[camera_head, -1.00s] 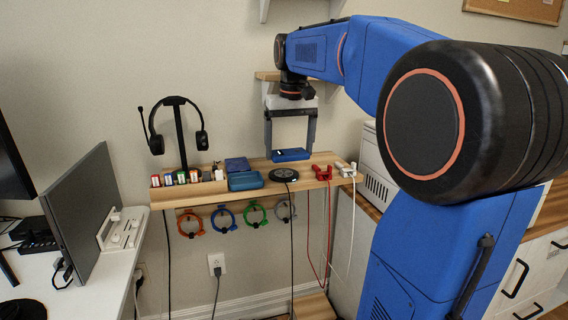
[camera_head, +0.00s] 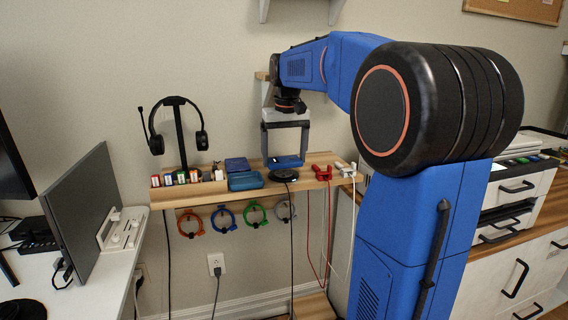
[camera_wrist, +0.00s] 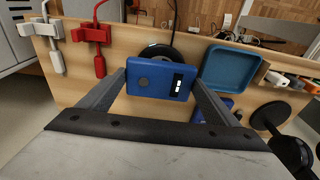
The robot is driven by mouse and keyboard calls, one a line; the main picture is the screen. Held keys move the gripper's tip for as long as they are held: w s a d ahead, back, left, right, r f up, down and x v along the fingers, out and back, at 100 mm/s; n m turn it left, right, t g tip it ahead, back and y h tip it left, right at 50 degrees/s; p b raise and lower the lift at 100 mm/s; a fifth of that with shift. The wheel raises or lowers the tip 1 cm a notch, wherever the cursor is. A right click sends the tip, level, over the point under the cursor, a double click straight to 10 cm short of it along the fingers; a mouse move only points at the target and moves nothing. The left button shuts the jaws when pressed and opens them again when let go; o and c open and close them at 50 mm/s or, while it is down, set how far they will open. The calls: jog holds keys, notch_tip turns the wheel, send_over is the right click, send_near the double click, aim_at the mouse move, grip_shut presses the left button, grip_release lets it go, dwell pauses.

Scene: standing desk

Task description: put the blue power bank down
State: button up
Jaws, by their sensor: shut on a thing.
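The blue power bank (camera_head: 287,162) is held between the two fingers of my gripper (camera_head: 285,158), above the wooden shelf (camera_head: 215,193). The gripper is shut on it. In the wrist view the power bank (camera_wrist: 150,82) spans between the fingertips, with a round mark and a small lit display on its face. It is just over and behind the round black charging pad (camera_head: 284,175), which it partly hides in the wrist view (camera_wrist: 162,51). I cannot tell whether its lower edge touches anything.
A blue open tray (camera_head: 245,182) lies left of the charging pad, with another blue item (camera_head: 237,164) behind it. Red (camera_head: 322,172) and white (camera_head: 346,169) cable ends sit to the right. A headset stand (camera_head: 180,135) and several small coloured items stand at the left.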

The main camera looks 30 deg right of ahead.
aim_at(285, 161)
jog(key=shift+w+f, duration=0.2)
jog(key=shift+f, duration=1.1)
jog(key=shift+f, duration=0.15)
jog(key=o, duration=1.1)
jog(key=shift+c, duration=0.2)
notch_tip(285, 161, up, 12)
jog(key=s, duration=0.1)
jog(key=shift+s+a, duration=0.15)
jog(key=shift+s, duration=0.05)
